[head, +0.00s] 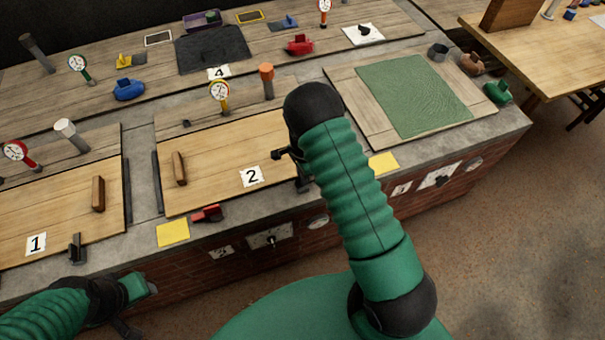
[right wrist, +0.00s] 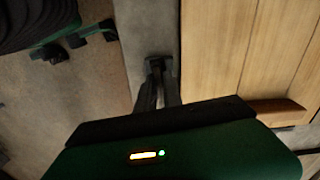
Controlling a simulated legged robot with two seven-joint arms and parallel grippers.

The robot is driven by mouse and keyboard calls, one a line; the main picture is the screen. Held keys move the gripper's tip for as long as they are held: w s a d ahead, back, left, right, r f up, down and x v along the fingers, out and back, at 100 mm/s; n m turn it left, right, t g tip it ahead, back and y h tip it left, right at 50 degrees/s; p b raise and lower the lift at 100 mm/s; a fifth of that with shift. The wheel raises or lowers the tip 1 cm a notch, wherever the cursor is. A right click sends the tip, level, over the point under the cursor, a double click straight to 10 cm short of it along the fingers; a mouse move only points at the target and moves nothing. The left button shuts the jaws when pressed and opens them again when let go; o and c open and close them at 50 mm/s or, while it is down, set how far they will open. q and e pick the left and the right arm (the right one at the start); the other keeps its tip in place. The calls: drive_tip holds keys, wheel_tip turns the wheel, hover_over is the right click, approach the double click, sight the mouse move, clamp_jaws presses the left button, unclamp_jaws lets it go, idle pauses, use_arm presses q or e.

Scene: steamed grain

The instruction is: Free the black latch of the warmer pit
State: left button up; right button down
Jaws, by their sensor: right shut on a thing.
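The black latch (right wrist: 158,65) is at the edge of the wooden lid marked 2 (head: 215,170), on the grey stone rim. My right gripper (right wrist: 158,90) is shut on the latch's end in the right wrist view. In the head view my right arm hides most of this gripper and the latch. Another black latch (head: 77,248) stands upright at the front edge of the lid marked 1 (head: 60,215). My left gripper (head: 138,306) is low at the left of the head view, in front of the counter; its fingers do not show clearly.
A red clamp-like piece (head: 208,213) and a yellow card (head: 172,233) lie on the front rim left of my right gripper. A wooden handle (head: 179,168) stands on lid 2. A green mat (head: 415,95) covers the right pit. Gauges stand behind the lids.

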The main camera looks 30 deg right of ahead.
drive_tip(key=shift+w+r+m, duration=0.1)
drive_tip(key=shift+m, duration=0.8)
drive_tip(key=c, duration=1.5)
unclamp_jaws()
wheel_tip(320, 180, up, 17)
drive_tip(key=shift+f+p, duration=0.2)
drive_tip(key=shift+p, duration=0.55)
